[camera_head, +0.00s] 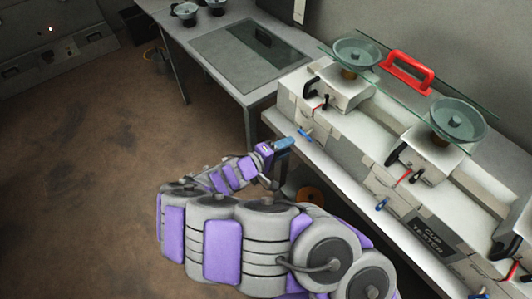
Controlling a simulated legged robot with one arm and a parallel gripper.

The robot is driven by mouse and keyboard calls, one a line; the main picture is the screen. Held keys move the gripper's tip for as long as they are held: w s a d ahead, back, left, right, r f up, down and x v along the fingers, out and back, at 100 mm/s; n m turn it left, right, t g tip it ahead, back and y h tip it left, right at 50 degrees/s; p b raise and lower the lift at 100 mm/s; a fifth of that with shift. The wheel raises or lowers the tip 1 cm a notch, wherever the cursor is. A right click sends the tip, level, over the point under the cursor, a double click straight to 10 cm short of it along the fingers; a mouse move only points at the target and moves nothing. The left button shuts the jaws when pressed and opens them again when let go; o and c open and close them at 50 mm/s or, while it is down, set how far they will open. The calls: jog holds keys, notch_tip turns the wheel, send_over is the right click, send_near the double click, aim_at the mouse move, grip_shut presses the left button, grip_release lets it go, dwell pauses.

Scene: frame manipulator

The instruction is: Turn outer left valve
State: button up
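The leftmost valve on the cup tester has a small blue handle (305,135) low on the front of the machine. A second blue handle (382,204) sits further right on the same front. My gripper (282,160) is just left of and slightly below the leftmost blue handle, seemingly close to the machine's front edge. A gap seems to show between the gripper and that handle, but depth is hard to judge. The gripper's fingers are small and partly merged with the arm, so their opening is unclear.
The cup tester (434,237) has black handles, red levers and round grey dishes (357,53) on top. A red handle (407,72) lies across the glass shelf. A grey table (217,30) stands behind my gripper. The brown floor (95,160) at left is open.

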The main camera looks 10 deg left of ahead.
jog(key=p+v, duration=0.1)
jog(key=v, duration=0.7)
jog(key=shift+p, duration=0.3)
jog(key=shift+d, duration=0.15)
